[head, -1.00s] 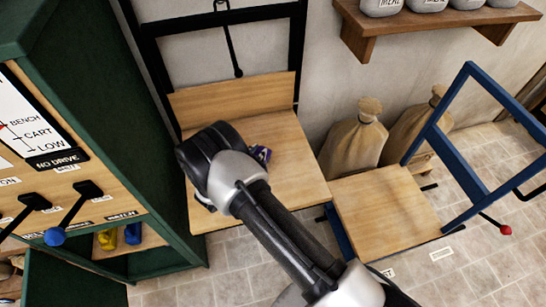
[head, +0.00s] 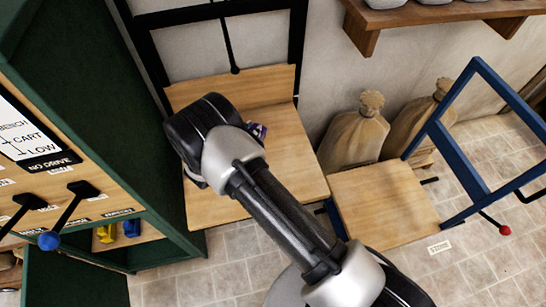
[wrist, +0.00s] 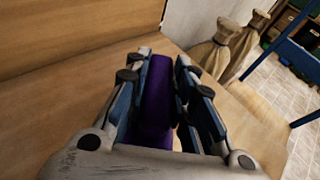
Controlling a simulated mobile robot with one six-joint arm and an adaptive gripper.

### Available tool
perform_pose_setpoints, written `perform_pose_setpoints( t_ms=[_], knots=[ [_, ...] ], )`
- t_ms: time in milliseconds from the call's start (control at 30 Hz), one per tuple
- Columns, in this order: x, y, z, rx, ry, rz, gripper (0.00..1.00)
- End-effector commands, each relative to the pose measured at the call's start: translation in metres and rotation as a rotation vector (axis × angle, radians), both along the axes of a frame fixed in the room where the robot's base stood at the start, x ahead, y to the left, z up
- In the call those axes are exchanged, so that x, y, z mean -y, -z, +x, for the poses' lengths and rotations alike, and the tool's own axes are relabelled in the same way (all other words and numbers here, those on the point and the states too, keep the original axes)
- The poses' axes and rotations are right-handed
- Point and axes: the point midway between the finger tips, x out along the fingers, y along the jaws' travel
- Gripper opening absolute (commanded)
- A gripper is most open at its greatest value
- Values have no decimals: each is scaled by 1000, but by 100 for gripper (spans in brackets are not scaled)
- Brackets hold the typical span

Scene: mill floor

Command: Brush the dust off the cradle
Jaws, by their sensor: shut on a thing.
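A wooden platform with a low back board (head: 295,165), set in a black frame against the wall, seems to be the cradle. My gripper (wrist: 160,72) is shut on a purple thing (wrist: 157,95), perhaps a brush handle. The gripper is over the platform, near the back board. The lower end of the held thing is hidden, so I cannot tell whether it touches the wood. No dust can be made out on the bare boards.
A green cabinet (head: 100,90) with levers stands close on the left. A blue cart with a wooden deck (head: 385,205) stands at the right. Tied sacks (head: 355,137) stand by the wall between them, under a wooden shelf (head: 440,15). Tiled floor is clear in front.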

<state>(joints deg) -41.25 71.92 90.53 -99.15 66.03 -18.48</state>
Motion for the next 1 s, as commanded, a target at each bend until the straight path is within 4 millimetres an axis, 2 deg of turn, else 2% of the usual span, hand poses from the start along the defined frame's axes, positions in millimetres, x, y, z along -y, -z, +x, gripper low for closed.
perform_pose_setpoints(
  t_ms=[100, 300, 867, 1000],
  knots=[
    [-2, -14, 0, 2, 3, 1, 0],
    [-3, -28, 0, 1, 9, 0, 0],
    [-3, -29, 0, 1, 10, 0, 0],
    [7, -39, -1, 2, 27, 2, 0]
  ],
)
